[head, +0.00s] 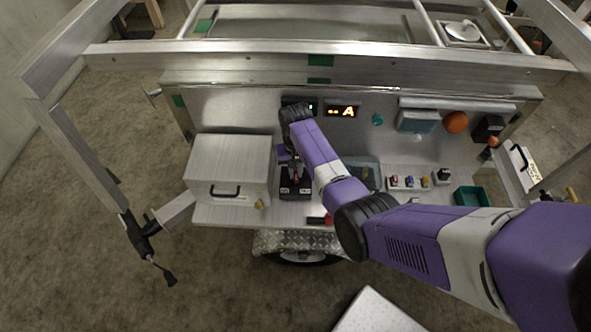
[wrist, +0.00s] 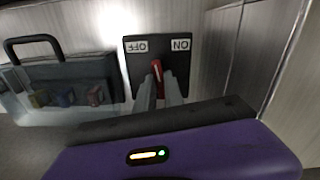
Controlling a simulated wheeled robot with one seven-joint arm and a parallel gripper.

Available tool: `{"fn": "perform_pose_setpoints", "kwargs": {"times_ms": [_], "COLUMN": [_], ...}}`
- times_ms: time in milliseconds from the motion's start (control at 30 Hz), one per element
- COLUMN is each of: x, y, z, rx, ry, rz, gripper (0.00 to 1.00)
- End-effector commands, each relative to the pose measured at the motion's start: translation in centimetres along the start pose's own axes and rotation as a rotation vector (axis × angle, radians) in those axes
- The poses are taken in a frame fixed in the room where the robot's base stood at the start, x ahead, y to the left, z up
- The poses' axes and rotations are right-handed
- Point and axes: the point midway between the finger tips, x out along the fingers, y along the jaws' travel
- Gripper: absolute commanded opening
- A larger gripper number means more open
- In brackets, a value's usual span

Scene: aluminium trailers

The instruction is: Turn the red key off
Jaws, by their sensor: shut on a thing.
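The red key (wrist: 156,70) stands on a black switch plate (wrist: 135,57) with white OFF and ON labels. In the wrist view, OFF is on the left, upside down, and ON is on the right. The key's upper end leans slightly left of upright between the labels. My gripper (wrist: 160,84) is shut on the key, with one finger on each side of its lower part. In the head view, the black switch plate (head: 296,189) sits on the trailer's shelf, with my gripper (head: 294,176) over it. The key's base is hidden by the fingers.
A metal box with a black handle (head: 228,170) stands left of the switch. Lit displays (head: 342,111) are behind.

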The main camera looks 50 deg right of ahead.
Motion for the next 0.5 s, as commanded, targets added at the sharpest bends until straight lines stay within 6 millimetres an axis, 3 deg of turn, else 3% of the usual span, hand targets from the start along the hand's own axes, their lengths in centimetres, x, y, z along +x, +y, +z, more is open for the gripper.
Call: {"fn": "perform_pose_setpoints", "kwargs": {"times_ms": [500], "x": [-0.11], "y": [0.02], "z": [-0.05], "rx": [-0.44], "ry": [0.0], "rz": [0.0], "gripper": [0.0]}}
